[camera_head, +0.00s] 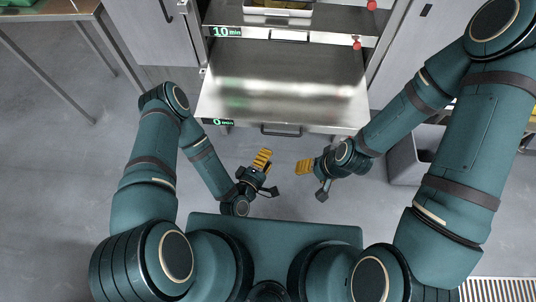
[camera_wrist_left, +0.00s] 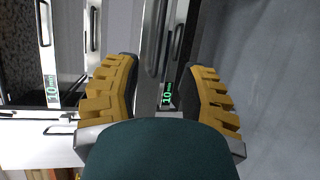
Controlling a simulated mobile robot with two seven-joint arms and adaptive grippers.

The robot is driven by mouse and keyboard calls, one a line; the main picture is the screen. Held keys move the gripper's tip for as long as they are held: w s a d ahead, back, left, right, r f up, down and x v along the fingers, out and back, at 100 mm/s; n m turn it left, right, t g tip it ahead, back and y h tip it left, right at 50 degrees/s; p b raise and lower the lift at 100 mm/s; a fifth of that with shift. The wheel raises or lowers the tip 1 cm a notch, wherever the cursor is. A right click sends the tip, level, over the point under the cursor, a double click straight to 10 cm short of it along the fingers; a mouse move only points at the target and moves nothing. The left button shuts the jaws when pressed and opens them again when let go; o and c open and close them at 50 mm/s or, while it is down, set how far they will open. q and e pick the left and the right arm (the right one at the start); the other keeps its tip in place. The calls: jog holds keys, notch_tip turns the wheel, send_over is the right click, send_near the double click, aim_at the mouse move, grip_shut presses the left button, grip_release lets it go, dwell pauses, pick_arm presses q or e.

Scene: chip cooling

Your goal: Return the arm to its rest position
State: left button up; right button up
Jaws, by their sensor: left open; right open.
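My left gripper (camera_head: 264,172) is in front of the metal drawer unit, low and left of centre in the head view. Its yellow ridged fingers are apart and empty in the left wrist view (camera_wrist_left: 166,88). My right gripper (camera_head: 308,168) is to its right in the head view, with yellow fingers pointing left toward the left gripper. The two grippers are apart, and neither touches the drawers. Nothing shows between the right gripper's fingers, though they are small in view.
The lower metal drawer (camera_head: 285,95), with a green "0" display, is pulled out and looks empty. Above it an upper drawer (camera_head: 330,22), marked "10", holds a yellow-white tray (camera_head: 278,7). A grey bin (camera_head: 408,160) stands at right, a table (camera_head: 50,8) at upper left. Grey floor is clear at left.

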dwell(0.4)
pick_arm(q)
jog(key=s+a+r+m+g+y, duration=0.2)
jog(key=s+a+r+m+g, duration=0.3)
jog(key=r+m+g, duration=0.3)
jog(key=s+m+g, duration=0.1)
jog(key=m+g, duration=0.3)
jog(key=g, duration=0.1)
jog(key=shift+s+a+m, duration=0.3)
jog(key=shift+s, duration=0.05)
dwell(0.9)
